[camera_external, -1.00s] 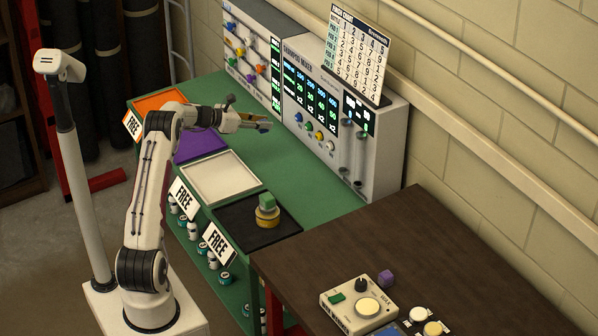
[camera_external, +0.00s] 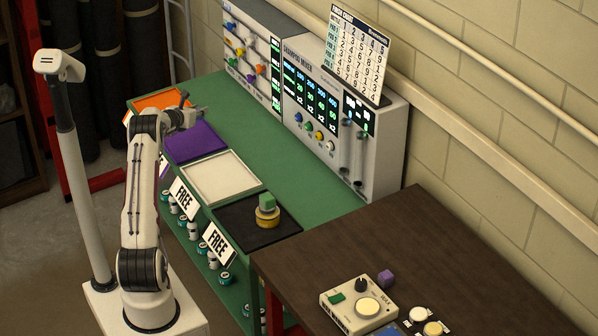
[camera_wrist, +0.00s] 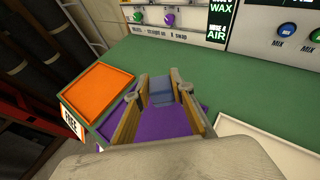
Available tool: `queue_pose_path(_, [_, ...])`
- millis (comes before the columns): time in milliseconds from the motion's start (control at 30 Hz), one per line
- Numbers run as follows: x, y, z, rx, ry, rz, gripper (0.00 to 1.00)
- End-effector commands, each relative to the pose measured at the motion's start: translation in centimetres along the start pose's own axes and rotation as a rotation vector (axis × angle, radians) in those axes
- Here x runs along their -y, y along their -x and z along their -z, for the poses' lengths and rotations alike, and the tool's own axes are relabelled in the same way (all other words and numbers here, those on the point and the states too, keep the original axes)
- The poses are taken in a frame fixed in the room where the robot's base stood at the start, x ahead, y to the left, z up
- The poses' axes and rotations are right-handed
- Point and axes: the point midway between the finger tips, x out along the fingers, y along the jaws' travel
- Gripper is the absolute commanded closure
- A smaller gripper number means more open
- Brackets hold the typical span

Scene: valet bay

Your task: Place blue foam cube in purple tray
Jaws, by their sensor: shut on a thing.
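The blue foam cube (camera_wrist: 161,98) is between the fingertips of my gripper (camera_wrist: 160,92) in the wrist view. My gripper is shut on it and holds it above the bench. The purple tray (camera_wrist: 113,126) lies below my fingers in the wrist view, partly hidden by them. In the external view the purple tray (camera_external: 200,143) lies flat and looks empty where it shows. My gripper (camera_external: 187,108) is near its far left corner, close to the orange tray. The cube cannot be made out there.
An orange tray (camera_external: 160,104) lies left of the purple tray, and a white tray (camera_external: 221,178) lies right of it. A black tray (camera_external: 243,234) holds a yellow round piece (camera_external: 267,217) with a green cube (camera_external: 267,201) on top. Dispensing machines (camera_external: 345,135) line the back.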

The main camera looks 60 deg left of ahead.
Motion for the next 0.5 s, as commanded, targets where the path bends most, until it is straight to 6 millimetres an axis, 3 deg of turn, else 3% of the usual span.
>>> queue_pose_path(500, [-2.8,0.0,1.8,0.0,0.041,-0.101,0.88])
